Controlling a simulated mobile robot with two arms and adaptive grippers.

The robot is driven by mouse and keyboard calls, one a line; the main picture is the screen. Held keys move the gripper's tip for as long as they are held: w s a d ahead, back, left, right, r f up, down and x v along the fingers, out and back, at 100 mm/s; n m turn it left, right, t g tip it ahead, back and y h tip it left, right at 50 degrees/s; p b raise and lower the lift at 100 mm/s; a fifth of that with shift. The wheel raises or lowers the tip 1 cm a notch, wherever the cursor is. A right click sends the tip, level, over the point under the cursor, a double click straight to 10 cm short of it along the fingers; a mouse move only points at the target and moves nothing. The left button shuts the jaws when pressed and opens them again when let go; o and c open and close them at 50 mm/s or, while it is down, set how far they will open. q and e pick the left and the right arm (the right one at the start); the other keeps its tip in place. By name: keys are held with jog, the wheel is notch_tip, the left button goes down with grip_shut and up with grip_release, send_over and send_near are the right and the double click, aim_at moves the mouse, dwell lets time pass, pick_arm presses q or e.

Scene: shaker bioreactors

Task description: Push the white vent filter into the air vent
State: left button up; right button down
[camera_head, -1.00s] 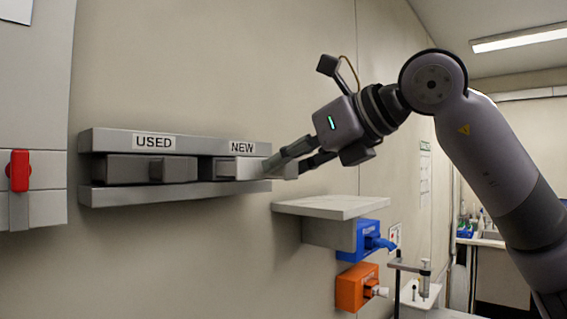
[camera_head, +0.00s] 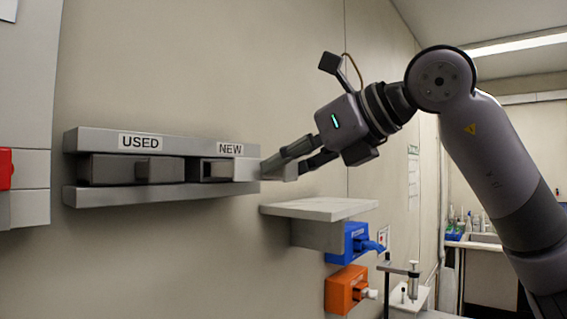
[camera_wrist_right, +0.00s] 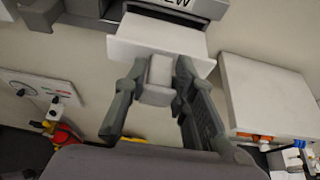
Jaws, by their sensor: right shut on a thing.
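The white vent filter (camera_head: 244,171) sits at the slot labelled NEW in the grey wall rack (camera_head: 112,195), its outer part sticking out to the front. My right gripper (camera_head: 281,166) is shut on the filter's handle. The right wrist view shows the white filter (camera_wrist_right: 150,38) with its light grey block handle (camera_wrist_right: 158,76) between my two fingers. Its inner end is hidden in the slot. A dark grey filter (camera_head: 130,170) with a handle fills the slot labelled USED. I cannot make out a separate air vent. My left gripper is not in view.
A pale shelf (camera_head: 318,209) juts from the wall below and right of the rack. A blue box (camera_head: 345,243) and an orange box (camera_head: 346,289) are mounted beneath it. A grey cabinet (camera_head: 25,165) with a red handle (camera_head: 4,169) stands at the left edge.

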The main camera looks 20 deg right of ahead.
jog(key=shift+s+d+b, duration=0.2)
jog(key=shift+s+d, duration=0.2)
jog(key=shift+s, duration=0.25)
jog(key=shift+s+d+b, duration=0.2)
jog(key=shift+s+d, duration=0.2)
jog(key=shift+s, duration=0.25)
dwell(0.6)
